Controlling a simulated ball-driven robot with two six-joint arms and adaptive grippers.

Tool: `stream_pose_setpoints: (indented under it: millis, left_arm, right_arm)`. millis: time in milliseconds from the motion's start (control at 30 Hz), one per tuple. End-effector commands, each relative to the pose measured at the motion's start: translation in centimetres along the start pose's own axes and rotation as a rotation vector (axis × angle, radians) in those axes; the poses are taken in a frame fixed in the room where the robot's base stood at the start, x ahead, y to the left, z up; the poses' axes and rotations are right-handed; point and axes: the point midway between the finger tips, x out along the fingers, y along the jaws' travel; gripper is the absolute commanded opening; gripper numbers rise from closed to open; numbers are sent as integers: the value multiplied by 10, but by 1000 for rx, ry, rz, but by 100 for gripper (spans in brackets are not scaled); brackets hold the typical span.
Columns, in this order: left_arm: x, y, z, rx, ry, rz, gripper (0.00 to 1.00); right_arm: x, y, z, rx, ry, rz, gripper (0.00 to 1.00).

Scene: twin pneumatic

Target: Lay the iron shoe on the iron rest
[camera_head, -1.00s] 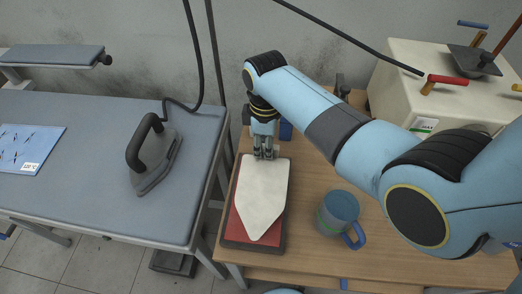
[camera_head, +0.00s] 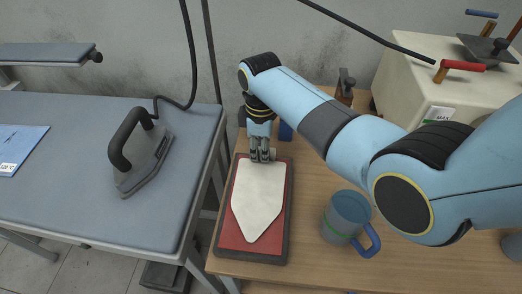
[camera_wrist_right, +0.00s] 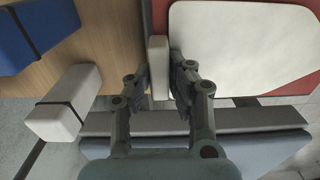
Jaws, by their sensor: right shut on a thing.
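The iron shoe is a cream pointed plate (camera_head: 257,203), its tip toward the front. It is over the red pad of the iron rest (camera_head: 229,232), which has a dark frame. Red shows on both sides of the shoe. I cannot tell whether the shoe touches the pad. My right gripper (camera_head: 263,157) is at the shoe's back end. In the right wrist view, the gripper (camera_wrist_right: 161,75) is shut on a small pale tab of the shoe, whose plate (camera_wrist_right: 240,45) fills the upper right. My left gripper is not in view.
A blue-grey mug (camera_head: 347,215) stands right of the rest on the wooden table. An iron (camera_head: 143,160) with a cord lies on the grey ironing board (camera_head: 60,205) at left. A cream machine (camera_head: 420,90) stands behind right. A blue block (camera_wrist_right: 30,30) and a white block (camera_wrist_right: 62,105) show in the wrist view.

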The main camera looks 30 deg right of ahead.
Motion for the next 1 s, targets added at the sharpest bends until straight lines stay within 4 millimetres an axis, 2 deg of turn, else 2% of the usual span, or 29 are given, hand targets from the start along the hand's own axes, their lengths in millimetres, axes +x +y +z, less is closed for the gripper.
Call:
stream_pose_setpoints:
  millis: [100, 133, 300, 567, 667, 767, 1000]
  left_arm:
    - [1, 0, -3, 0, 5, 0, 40]
    - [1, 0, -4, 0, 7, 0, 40]
    - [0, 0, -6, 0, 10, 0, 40]
    - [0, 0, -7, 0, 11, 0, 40]
    - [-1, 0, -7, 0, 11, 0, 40]
    - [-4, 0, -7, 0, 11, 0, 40]
    - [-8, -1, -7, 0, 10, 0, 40]
  right_arm:
    - [2, 0, 0, 0, 0, 0, 0]
    - [3, 0, 0, 0, 0, 0, 19]
    - [2, 0, 0, 0, 0, 0, 41]
    - [1, 0, 0, 0, 0, 0, 41]
    - [-5, 0, 0, 0, 1, 1, 41]
    - [-20, 1, -1, 0, 2, 3, 41]
    - [-75, 1, -1, 0, 3, 3, 41]
